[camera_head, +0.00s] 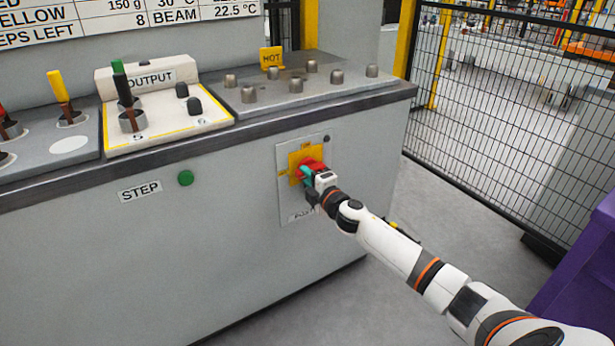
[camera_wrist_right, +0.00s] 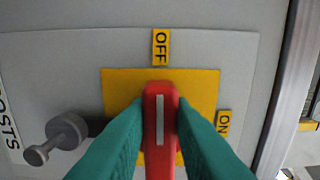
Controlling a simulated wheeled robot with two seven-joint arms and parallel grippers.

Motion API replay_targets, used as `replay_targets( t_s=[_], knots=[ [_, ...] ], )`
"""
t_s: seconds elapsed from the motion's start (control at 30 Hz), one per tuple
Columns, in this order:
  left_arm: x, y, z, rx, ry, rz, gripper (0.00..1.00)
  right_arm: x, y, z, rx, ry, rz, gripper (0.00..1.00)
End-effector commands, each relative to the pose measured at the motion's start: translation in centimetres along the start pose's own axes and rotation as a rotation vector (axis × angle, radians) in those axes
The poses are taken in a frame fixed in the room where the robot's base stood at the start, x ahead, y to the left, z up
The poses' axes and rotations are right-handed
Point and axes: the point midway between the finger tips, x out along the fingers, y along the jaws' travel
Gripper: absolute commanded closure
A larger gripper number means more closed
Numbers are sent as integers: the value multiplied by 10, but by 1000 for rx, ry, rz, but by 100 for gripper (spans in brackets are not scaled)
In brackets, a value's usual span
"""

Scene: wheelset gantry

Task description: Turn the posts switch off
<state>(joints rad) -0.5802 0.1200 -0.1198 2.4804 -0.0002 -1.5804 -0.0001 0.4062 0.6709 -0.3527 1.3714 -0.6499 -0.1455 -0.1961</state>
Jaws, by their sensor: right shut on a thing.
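The posts switch has a red handle (camera_head: 314,164) on a yellow square (camera_head: 294,160), on a pale plate on the cabinet front. In the right wrist view the red handle (camera_wrist_right: 160,128) has a white stripe and points up at the OFF label (camera_wrist_right: 161,47). The ON label (camera_wrist_right: 224,122) is to the right of the yellow square. My right gripper (camera_head: 306,173) is shut on the handle, with a teal finger on each side in the wrist view. The fingers hide part of the yellow square. My left gripper is out of view.
A grey knob (camera_wrist_right: 57,138) sticks out beside the yellow square, close to my finger. Above is the cabinet top with the OUTPUT panel (camera_head: 168,124) and several metal posts (camera_head: 296,85). A green button (camera_head: 186,178) is left of the plate. A mesh fence (camera_head: 500,110) stands at the right.

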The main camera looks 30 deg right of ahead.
Motion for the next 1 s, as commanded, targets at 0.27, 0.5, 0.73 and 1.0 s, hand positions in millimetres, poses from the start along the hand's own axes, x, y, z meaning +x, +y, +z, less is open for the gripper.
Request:
replay_targets(
  t_s=[0.27, 0.5, 0.73, 1.0],
  knots=[
    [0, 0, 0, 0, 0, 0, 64, 0, 2, 1, -10, -2, 3, 100],
    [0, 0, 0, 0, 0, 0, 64, 0, 1, 0, -7, -1, 2, 58],
    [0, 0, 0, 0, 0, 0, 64, -2, 1, 0, -5, -1, 2, 58],
    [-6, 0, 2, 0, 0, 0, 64, -34, 2, 0, -5, -2, 5, 58]
  ],
)
